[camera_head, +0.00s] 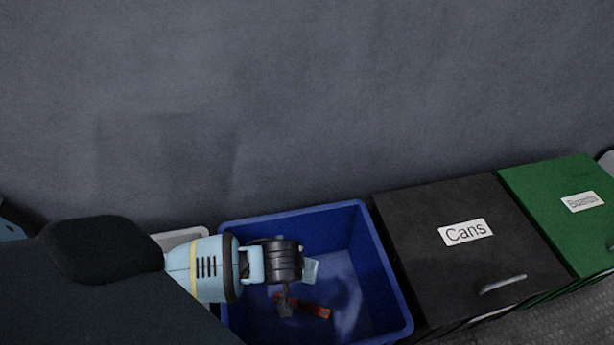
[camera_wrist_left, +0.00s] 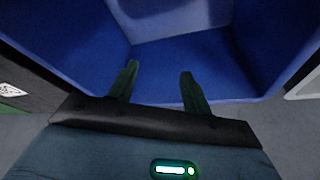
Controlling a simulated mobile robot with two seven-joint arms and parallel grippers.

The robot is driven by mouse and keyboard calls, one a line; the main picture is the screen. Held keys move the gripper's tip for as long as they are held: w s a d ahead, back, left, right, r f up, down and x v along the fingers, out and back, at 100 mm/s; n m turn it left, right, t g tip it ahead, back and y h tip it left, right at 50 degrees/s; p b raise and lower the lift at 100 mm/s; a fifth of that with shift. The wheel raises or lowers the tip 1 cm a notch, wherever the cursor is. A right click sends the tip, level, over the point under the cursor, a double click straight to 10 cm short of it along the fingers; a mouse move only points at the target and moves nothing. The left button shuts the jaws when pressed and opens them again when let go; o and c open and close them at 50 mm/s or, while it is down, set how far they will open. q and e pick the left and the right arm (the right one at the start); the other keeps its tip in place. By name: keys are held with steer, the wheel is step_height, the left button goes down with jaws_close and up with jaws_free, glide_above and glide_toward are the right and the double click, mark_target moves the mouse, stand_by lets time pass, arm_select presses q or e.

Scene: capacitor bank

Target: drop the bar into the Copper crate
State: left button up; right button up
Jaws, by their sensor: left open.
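A blue open crate (camera_head: 382,262) stands at the middle bottom of the head view; no label on it is visible. A short orange-brown bar (camera_head: 316,310) shows inside the crate, low down and apparently on its floor. My left gripper (camera_head: 298,288) is over the crate, pointing down into it, with its fingers apart. Part of the bar is close to or behind one finger in this view. In the left wrist view my left gripper (camera_wrist_left: 157,82) is open with nothing between the fingers, and the blue crate (camera_wrist_left: 60,50) fills the background. My right gripper is not in view.
A black bin labelled Cans (camera_head: 450,215) stands right of the crate, lid closed. A green labelled bin (camera_head: 560,195) stands farther right. A pale container edge (camera_head: 185,235) shows left of the crate. A grey wall (camera_head: 300,100) rises behind them.

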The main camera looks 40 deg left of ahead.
arm_select(q)
steer(key=p+v, duration=0.2)
steer(key=v, duration=0.4)
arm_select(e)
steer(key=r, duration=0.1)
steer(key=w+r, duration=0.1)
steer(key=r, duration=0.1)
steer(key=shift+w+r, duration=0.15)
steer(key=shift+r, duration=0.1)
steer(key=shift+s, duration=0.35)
